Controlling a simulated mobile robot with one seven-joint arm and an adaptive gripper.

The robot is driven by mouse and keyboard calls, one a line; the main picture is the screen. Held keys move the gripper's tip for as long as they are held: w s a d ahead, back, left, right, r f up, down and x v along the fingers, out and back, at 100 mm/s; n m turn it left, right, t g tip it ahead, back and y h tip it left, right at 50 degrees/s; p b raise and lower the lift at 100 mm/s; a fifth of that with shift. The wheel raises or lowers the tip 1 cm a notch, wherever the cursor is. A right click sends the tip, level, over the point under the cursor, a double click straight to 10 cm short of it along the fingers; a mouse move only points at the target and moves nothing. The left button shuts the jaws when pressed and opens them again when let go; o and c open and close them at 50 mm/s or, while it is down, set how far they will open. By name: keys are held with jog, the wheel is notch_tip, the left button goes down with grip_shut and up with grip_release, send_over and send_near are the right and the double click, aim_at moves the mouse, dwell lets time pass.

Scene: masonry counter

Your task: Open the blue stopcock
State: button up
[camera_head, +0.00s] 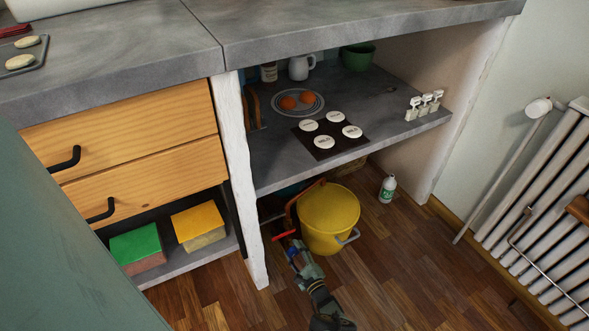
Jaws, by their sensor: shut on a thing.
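My gripper (294,244) is low under the counter, just left of the yellow bucket. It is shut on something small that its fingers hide. A red lever handle (283,236) shows right at its fingertips, lying nearly level. I cannot make out a blue stopcock; the space behind my gripper and the bucket is dark and partly covered.
The yellow bucket (329,216) stands close to the right of my gripper, with a brown curved piece (291,203) behind it. A white pillar (254,240) is close on the left. A small bottle (387,189) stands farther right. The shelf (268,170) overhangs; the floor in front is clear.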

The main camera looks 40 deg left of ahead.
jog(key=n, duration=0.6)
jog(key=shift+w+r+n, duration=0.1)
jog(key=shift+n, duration=0.2)
dwell(0.4)
jog(key=o, duration=1.2)
